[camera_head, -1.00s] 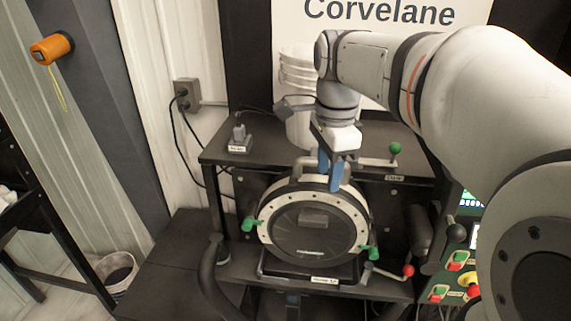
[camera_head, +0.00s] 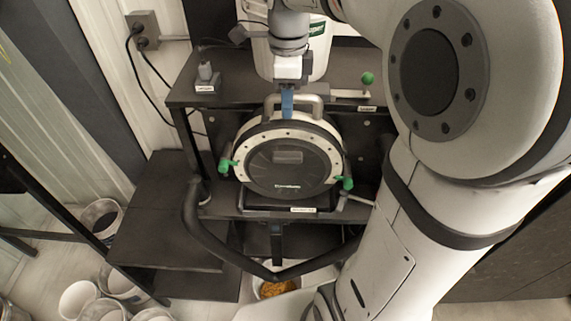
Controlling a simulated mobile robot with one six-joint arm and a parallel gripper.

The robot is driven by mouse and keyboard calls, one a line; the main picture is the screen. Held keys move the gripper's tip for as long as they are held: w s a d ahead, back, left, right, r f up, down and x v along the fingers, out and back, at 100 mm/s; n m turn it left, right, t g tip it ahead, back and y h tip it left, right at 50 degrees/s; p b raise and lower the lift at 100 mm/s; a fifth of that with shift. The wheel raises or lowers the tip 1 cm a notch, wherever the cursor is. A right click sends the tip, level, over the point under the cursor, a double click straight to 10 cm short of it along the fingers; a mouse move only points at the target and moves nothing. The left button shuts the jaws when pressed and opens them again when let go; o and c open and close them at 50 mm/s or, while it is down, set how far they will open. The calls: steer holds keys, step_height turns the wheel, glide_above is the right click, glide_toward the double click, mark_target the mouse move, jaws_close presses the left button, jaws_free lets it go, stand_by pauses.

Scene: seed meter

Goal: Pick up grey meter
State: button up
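The grey meter (camera_head: 287,165) is a round drum with a dark front disc, a pale studded ring and a grey carrying handle (camera_head: 311,104) on top. It stands upright on the dark stand's lower shelf, with green-knobbed clamps (camera_head: 227,166) and (camera_head: 345,183) at its left and right sides. My gripper (camera_head: 287,103) is at the handle, pointing down, left of the handle's middle. One blue finger shows in front of the handle bar; the other is hidden. Whether the fingers press on the bar cannot be seen.
A white bucket (camera_head: 321,48) stands behind my gripper on the upper shelf (camera_head: 235,97). A small labelled device (camera_head: 206,76) is at its left. A green-knobbed lever (camera_head: 367,79) is at the right. Several white buckets (camera_head: 79,299) stand on the floor at lower left.

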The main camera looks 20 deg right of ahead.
steer(key=shift+f, duration=0.15)
jaws_close()
stand_by(0.4)
stand_by(0.9)
steer(key=shift+w+r, duration=0.15)
steer(key=shift+r, duration=0.05)
